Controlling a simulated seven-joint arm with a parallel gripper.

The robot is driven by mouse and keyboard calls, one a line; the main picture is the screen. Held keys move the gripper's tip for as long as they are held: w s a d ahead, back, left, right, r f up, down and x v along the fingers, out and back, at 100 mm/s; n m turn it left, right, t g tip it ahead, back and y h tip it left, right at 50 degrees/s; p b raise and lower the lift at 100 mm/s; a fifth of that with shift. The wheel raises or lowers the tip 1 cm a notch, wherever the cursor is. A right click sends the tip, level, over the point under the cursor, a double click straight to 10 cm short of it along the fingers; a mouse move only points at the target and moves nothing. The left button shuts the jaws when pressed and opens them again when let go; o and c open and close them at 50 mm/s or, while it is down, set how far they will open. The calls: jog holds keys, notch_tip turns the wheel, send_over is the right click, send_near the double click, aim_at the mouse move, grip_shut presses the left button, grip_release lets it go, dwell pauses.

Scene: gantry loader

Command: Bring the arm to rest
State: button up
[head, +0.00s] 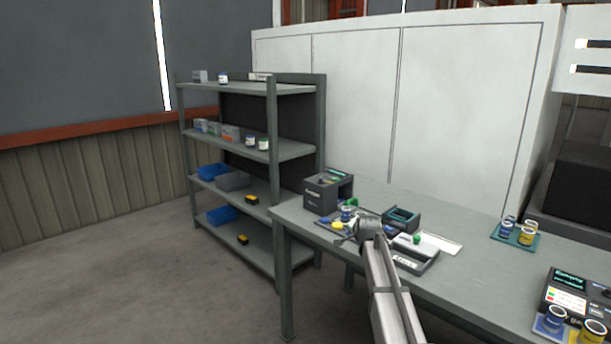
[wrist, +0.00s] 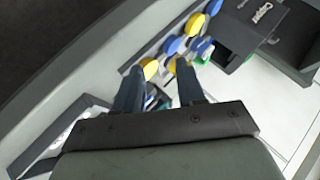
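My arm (head: 385,290) reaches up from the bottom of the head view over the grey workbench (head: 450,285). My gripper (head: 362,228) is above the bench's left part, beside a small group of blue and yellow pieces (head: 338,225). In the wrist view my gripper (wrist: 160,75) shows two dark fingers set apart, with nothing clearly held between them. Several blue and yellow round pieces (wrist: 196,24) lie beyond the fingertips. The fingertips' exact height above them is hard to tell.
A dark box (head: 322,197), a green-edged tray (head: 401,221) and a grey device (head: 414,256) stand close around my gripper. Blue and yellow cans (head: 527,236) stand farther right. A shelf rack (head: 272,160) is behind at left. Floor at left is clear.

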jog(key=s+a+f+n+g, duration=0.1)
jog(key=s+a+f+g, duration=0.1)
jog(key=s+f, duration=0.5)
jog(key=s+a+f+n+g, duration=0.1)
jog(key=s+a+f, duration=0.15)
jog(key=f, duration=0.95)
jog(key=s+d+f+n+g, duration=0.25)
jog(key=s+f+g, duration=0.25)
jog(key=s+f, duration=1.5)
jog(key=s+f+n+g, duration=0.2)
jog(key=s+f+g, duration=0.1)
jog(key=s, duration=1.1)
jog(key=s+f+n+g, duration=0.2)
jog(key=s+f, duration=0.3)
jog(key=s, duration=0.9)
jog(key=s+d+f+n+g, duration=0.1)
jog(key=s+f+g, duration=0.3)
jog(key=s, duration=1)
jog(key=shift+s+f+n, duration=0.2)
jog(key=shift+s+n, duration=0.15)
jog(key=shift+n, duration=0.2)
